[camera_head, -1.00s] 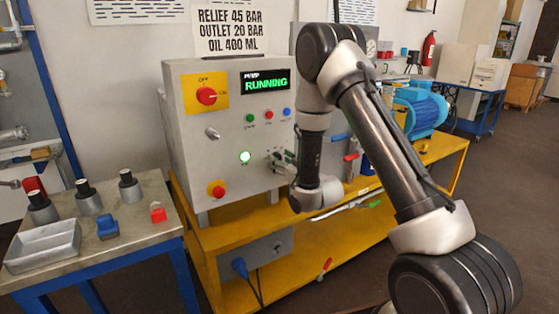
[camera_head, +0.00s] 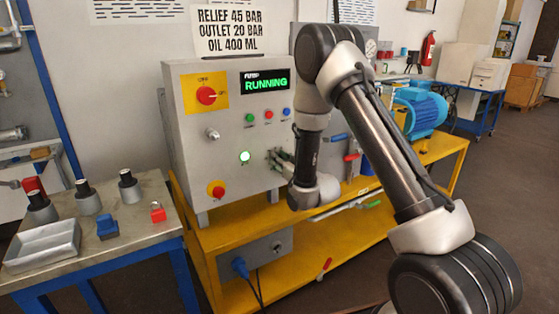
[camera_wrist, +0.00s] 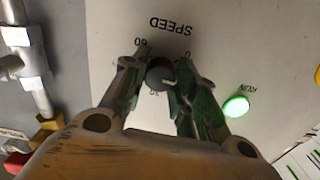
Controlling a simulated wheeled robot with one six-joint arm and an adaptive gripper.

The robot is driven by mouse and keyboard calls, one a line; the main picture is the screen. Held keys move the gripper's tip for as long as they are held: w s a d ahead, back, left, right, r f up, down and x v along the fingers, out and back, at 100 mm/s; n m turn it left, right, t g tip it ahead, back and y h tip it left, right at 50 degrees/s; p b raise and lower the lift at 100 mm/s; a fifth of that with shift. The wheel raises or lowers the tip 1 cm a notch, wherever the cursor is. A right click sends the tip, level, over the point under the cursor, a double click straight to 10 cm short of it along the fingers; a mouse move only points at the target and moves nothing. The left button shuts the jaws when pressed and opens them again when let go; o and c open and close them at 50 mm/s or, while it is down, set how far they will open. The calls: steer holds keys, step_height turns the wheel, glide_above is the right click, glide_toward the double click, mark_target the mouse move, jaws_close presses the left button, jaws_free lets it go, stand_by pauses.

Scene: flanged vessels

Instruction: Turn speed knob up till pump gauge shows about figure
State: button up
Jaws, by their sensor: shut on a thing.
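The speed knob (camera_wrist: 160,77) is a small dark round knob with a pale pointer line, below the word SPEED, which reads upside down in the wrist view. Marks 0, 30 and 60 are around it. My gripper (camera_wrist: 160,85) is shut on the knob, a finger on each side. In the head view my gripper (camera_head: 280,160) is at the panel of the grey control box (camera_head: 215,130), and the knob is hidden there. The display (camera_head: 265,82) reads PUMP RUNNING in green. A dial gauge (camera_head: 371,48) is partly visible behind my arm; its reading is too small to tell.
A green lit RUN button (camera_wrist: 236,106) is close beside my gripper. A red stop button (camera_head: 217,190) and a red rotary switch (camera_head: 206,96) are on the same panel. A sign (camera_head: 228,30) reads RELIEF 45 BAR, OUTLET 20 BAR, OIL 400 ML. A side table (camera_head: 140,235) stands at left.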

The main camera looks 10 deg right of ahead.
steer(key=o, duration=1)
steer(key=v, duration=0.7)
steer(key=shift+s, duration=0.25)
